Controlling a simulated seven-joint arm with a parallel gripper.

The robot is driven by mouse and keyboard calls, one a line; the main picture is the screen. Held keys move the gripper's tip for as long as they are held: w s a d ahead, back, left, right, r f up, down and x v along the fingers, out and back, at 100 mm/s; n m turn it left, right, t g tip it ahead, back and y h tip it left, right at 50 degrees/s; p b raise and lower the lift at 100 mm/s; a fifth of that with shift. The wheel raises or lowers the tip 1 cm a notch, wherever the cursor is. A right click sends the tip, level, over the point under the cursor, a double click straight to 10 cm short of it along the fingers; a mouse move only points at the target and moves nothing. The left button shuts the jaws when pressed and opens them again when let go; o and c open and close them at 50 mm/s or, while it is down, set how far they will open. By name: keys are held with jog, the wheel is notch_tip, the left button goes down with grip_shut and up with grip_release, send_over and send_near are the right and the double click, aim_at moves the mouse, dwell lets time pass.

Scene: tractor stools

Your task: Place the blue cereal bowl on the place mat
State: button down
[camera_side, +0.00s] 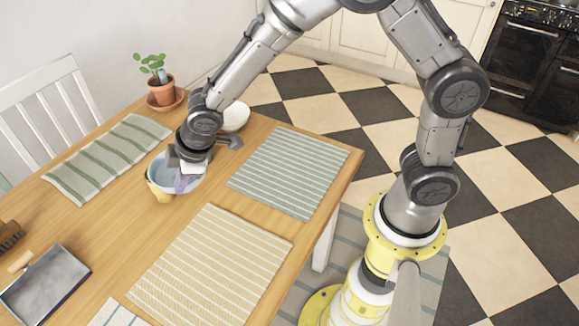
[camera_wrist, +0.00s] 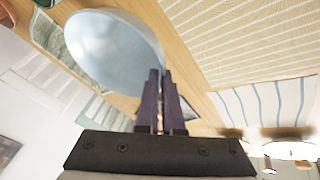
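The light blue bowl (camera_side: 158,176) is at the middle of the wooden table in the side view, under my gripper (camera_side: 184,182). It fills the upper left of the wrist view (camera_wrist: 108,48), where its inside shows. My gripper's purple fingers (camera_wrist: 160,82) are close together at the bowl's rim, one inside and one outside, and look shut on it. Whether the bowl is lifted is not clear. Several striped mats lie on the table: a green one (camera_side: 105,155) at the left, a grey-green one (camera_side: 290,172) at the right, and a beige one (camera_side: 210,265) in front.
A yellow item (camera_side: 160,195) shows just below the bowl, mostly hidden. A white bowl (camera_side: 236,116) stands behind my wrist. A potted plant (camera_side: 161,90) stands at the back edge. A dustpan (camera_side: 47,285) and brush (camera_side: 9,236) lie at the front left. The mats look bare.

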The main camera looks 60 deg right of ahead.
jog(key=s+d+f+m+h, duration=0.15)
jog(key=d+m+h, duration=0.45)
jog(key=d, duration=1.1)
jog(key=s+d+f+n+y, duration=0.15)
jog(key=s+d+y, duration=0.25)
jog(key=s+d, duration=0.8)
jog(key=shift+s+a+f, duration=0.1)
jog(key=shift+s+f, duration=0.05)
jog(key=shift+f, duration=1.1)
jog(key=shift+s+a+f, duration=0.1)
jog(key=shift+s+f, duration=0.05)
jog(key=shift+f, duration=1.1)
jog(key=shift+s+a+f, duration=0.1)
jog(key=shift+s+f, duration=0.05)
jog(key=shift+f, duration=1.1)
jog(key=c, duration=1.5)
grip_release()
jog(key=shift+f, duration=0.15)
jog(key=o, duration=0.4)
jog(key=shift+o, duration=0.2)
